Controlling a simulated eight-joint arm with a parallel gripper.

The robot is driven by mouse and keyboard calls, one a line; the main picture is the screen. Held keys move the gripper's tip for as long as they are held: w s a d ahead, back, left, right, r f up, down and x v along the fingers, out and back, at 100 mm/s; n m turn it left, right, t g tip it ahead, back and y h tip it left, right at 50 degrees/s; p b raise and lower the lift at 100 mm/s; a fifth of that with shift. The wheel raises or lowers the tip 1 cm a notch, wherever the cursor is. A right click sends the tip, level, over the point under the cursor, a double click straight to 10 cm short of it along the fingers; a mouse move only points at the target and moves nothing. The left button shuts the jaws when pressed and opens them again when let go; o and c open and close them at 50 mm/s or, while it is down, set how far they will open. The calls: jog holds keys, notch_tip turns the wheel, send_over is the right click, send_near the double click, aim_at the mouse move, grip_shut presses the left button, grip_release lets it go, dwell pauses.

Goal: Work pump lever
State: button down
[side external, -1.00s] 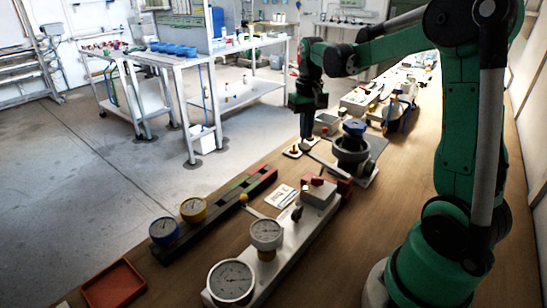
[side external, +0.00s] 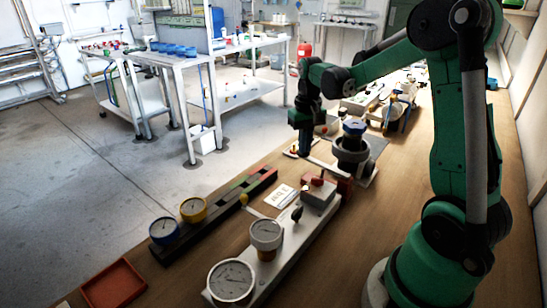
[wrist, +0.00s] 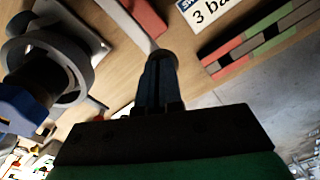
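The pump (side external: 352,152) is a grey round body with a blue top, standing on a pale plate on the bench. The pale pump lever (side external: 324,166) reaches left from it towards my gripper (side external: 304,154). In the wrist view the pale lever (wrist: 128,22) runs to a dark, rounded end at my fingertips (wrist: 162,62). The fingers are close together around this end and appear shut on it, though they partly hide the contact. The pump's ring-shaped body (wrist: 85,65) shows at the left of the wrist view.
A white base with two gauges (side external: 265,234) and a grey box (side external: 318,192) stands nearer the camera. A white card (side external: 279,196) and a dark strip with coloured segments (side external: 236,196) lie to the left. A red tray (side external: 113,286) is at the front left. More equipment (side external: 392,112) stands behind the pump.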

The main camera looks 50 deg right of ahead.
jog(key=shift+f, duration=0.75)
jog(key=shift+r, duration=2.65)
jog(key=shift+f, duration=0.15)
dwell(0.5)
dwell(0.6)
notch_tip(320, 180, up, 6)
dwell(0.6)
